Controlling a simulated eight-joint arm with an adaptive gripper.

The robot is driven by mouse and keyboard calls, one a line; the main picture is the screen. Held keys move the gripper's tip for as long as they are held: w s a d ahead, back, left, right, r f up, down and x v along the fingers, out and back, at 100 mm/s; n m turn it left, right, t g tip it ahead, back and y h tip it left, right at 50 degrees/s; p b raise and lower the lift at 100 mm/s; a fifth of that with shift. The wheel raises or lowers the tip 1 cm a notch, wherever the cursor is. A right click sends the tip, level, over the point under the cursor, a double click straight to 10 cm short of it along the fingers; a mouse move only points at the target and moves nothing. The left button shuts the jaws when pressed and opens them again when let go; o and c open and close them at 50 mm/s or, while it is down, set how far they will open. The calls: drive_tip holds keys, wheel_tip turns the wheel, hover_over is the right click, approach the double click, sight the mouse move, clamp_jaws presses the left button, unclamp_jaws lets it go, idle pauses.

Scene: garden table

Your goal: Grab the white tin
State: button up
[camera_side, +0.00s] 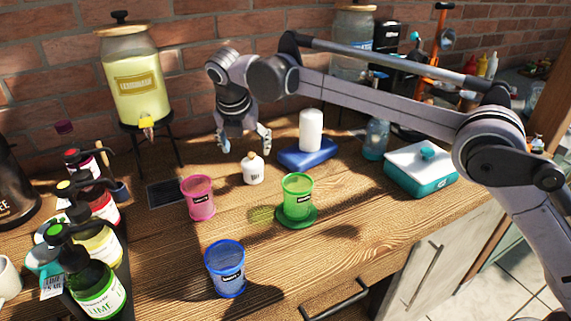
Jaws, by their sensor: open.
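A plain white upright cylinder (311,130), which may be the white tin, stands on a blue block-like base (296,154). A small white rounded container with a dark label and a tan top (253,169) stands in front of it, to the left, on the wooden table; I cannot tell for certain which of the two is the tin. My gripper (244,143) points down with its fingers spread and empty. It is behind and above the small container and left of the cylinder, apart from both.
Pink (198,198), green (297,197) and blue (226,268) cups stand in front. A lemonade dispenser (137,88) stands at the back left, syrup bottles (98,288) at the left. A teal-and-white box (421,168) and a blue bottle (376,138) are at the right.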

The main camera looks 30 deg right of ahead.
sight(252, 161)
drive_tip(key=x, duration=1)
drive_tip(key=shift+s+d, duration=0.15)
drive_tip(key=shift+r, duration=0.1)
drive_tip(key=c, duration=1.3)
